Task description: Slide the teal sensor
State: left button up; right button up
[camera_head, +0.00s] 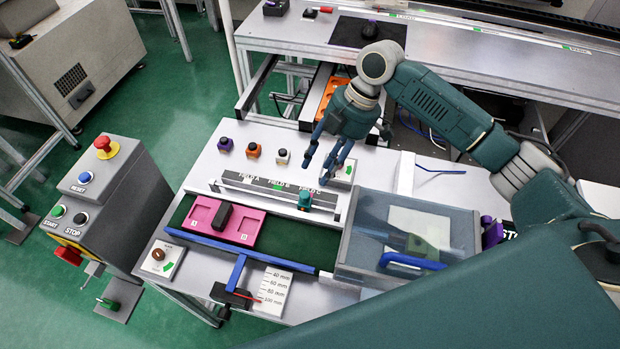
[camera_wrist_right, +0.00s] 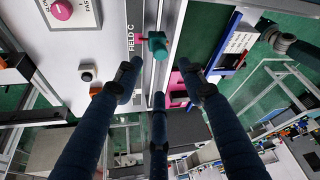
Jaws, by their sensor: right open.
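The teal sensor (camera_head: 305,199) sits on the rail with the FIELD A, FIELD B and FIELD C labels (camera_head: 265,184), near the FIELD C end. In the right wrist view the teal sensor (camera_wrist_right: 157,46) shows beyond the fingertips, beside the FIELD C label. My right gripper (camera_head: 320,168) is open above the rail, close behind and to the right of the sensor, with its fingers pointing down. Its fingers (camera_wrist_right: 160,72) also show spread and empty in the wrist view. I cannot tell the exact gap to the sensor. My left gripper is not in view.
A pink tray (camera_head: 196,215) with a dark block lies on the green belt in front of the rail. A clear-lidded box (camera_head: 358,255) with a blue handle stands at the right. Several knobs (camera_head: 254,150) line the panel behind. A button console (camera_head: 100,190) stands left.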

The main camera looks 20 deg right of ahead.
jog(key=p, duration=0.1)
send_over(305, 194)
jog(key=d, duration=0.2)
notch_tip(305, 194, down, 4)
jog(key=p+x, duration=0.1)
jog(key=x, duration=0.3)
jog(key=shift+d+f, duration=0.1)
jog(key=shift+d, duration=0.1)
jog(key=shift+a+f, duration=0.15)
jog(key=shift+f, duration=0.25)
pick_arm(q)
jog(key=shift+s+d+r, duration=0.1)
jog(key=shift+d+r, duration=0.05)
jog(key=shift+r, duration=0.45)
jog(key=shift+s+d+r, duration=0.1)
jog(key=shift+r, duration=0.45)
pick_arm(e)
grip_shut()
